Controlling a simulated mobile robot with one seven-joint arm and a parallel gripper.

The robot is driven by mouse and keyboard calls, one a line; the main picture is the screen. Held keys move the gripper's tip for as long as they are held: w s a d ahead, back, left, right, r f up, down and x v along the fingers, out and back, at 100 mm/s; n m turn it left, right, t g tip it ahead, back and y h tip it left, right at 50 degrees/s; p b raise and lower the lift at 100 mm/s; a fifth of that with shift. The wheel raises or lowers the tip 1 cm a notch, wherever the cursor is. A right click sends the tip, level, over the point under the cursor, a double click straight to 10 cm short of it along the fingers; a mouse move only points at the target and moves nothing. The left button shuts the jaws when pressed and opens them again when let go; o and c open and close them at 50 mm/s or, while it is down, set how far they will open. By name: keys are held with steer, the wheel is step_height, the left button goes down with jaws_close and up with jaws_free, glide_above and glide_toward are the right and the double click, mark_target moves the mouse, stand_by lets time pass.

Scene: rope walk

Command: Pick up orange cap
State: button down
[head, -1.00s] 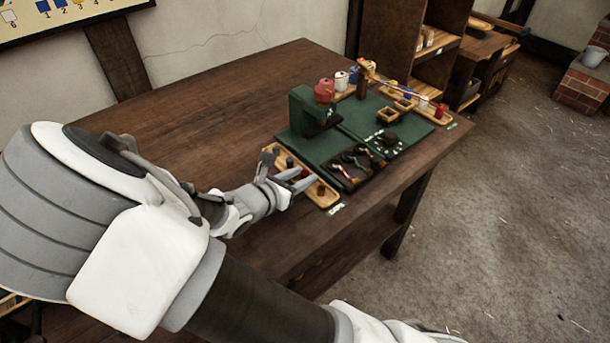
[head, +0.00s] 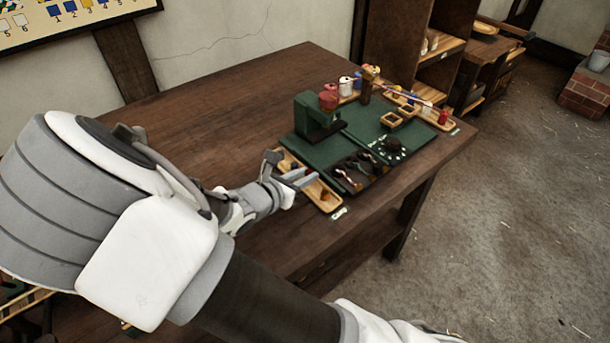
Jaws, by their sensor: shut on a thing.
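My gripper (head: 303,179) is over the wooden tray (head: 328,207) at the near left edge of the green mat. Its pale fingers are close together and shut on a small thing. The fingers mostly hide that thing, and I cannot make out its colour or confirm that it is the orange cap. A small orange-brown piece (head: 325,196) lies in the near end of the tray, just beyond the fingertips. Other small pieces at the tray's far end are partly hidden by my gripper.
A dark tray with curved pieces (head: 357,170) lies just right of my gripper. Small wooden boxes (head: 392,119) stand farther back. The table's left part (head: 220,120) is clear.

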step_height(320, 180, up, 3)
steer(key=shift+p, duration=1.05)
steer(key=s+d+r+p, duration=0.6)
steer(key=s+d+p, duration=0.2)
steer(key=p, duration=0.3)
steer(key=shift+d, duration=0.3)
steer(key=shift+r, duration=0.1)
